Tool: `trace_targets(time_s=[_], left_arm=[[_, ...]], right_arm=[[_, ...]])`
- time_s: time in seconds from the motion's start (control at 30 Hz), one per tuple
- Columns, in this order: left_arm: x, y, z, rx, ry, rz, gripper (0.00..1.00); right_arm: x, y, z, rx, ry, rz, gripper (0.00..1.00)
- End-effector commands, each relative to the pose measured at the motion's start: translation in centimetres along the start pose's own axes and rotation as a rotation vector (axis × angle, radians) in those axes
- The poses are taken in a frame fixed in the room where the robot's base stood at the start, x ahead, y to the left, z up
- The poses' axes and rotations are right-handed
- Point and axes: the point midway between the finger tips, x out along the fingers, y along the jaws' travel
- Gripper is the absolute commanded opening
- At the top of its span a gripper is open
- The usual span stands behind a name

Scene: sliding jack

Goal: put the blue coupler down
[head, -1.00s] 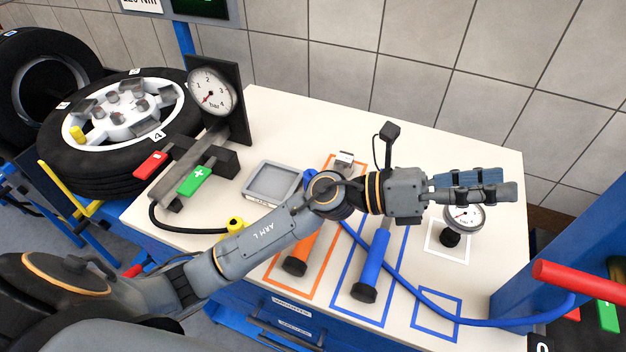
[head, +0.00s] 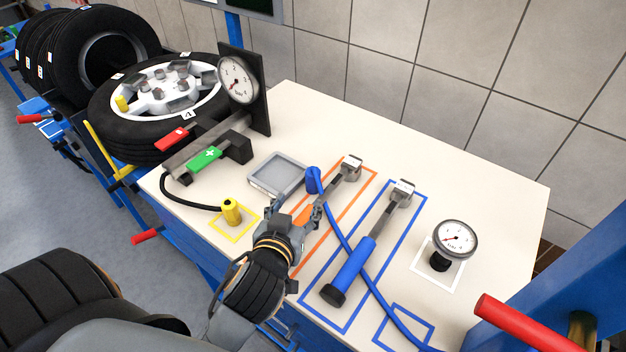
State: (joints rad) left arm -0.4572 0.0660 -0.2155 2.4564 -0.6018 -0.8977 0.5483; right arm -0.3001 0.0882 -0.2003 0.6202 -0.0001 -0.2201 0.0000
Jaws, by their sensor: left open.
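The blue coupler (head: 312,181) is at the end of the blue hose (head: 349,247), by the right corner of the grey tray. My left gripper (head: 297,205) is open, just on the near side of the coupler and above the orange-handled wrench (head: 349,168). The coupler looks beyond the fingertips; whether a finger touches it I cannot tell. A small blue outlined square (head: 430,326) is on the bench at the front right, with the hose running across it. My right gripper is not in view.
A grey tray (head: 253,183), a yellow coupler (head: 231,210) in a yellow outline, a blue-handled wrench (head: 350,266) and a round gauge (head: 456,239) stand or lie on the white bench (head: 480,185). A red handle (head: 530,325) juts in at the lower right.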

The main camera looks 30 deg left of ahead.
Motion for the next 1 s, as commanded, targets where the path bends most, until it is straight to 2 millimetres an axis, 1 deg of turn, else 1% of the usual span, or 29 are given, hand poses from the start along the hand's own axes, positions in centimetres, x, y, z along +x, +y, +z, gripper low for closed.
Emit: trace_targets(time_s=[0.03,0.1,0.2,0.3,0.43,0.53,0.67,0.8,0.9,1.0], left_arm=[[1.1,0.0,-0.2,0.004,0.005,-0.001,0.59],[2.6,0.0,-0.3,0.006,0.003,0.000,0.59],[4.4,0.0,-0.3,0.006,0.003,-0.001,0.59],[5.7,0.0,-0.3,0.005,0.003,0.000,0.59],[6.4,0.0,-0.2,0.005,0.003,0.000,0.59],[7.2,0.0,-0.6,0.007,0.004,0.000,0.59],[9.1,0.0,-1.1,0.008,0.005,-0.001,0.59],[10.8,0.1,-0.8,0.007,0.003,0.000,0.59],[11.4,0.1,-0.8,0.005,0.003,0.001,0.59],[11.6,0.1,-0.7,0.005,0.002,0.001,0.59]], right_arm=[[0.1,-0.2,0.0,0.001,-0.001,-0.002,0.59],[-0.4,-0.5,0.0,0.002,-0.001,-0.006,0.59],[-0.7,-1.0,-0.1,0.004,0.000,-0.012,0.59],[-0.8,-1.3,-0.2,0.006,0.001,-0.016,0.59],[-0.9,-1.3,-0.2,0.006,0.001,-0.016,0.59],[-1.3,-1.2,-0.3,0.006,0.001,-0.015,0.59],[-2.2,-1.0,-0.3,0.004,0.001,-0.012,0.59],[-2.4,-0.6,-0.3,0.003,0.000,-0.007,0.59],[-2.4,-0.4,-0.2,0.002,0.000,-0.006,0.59],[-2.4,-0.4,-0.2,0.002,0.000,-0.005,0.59]])
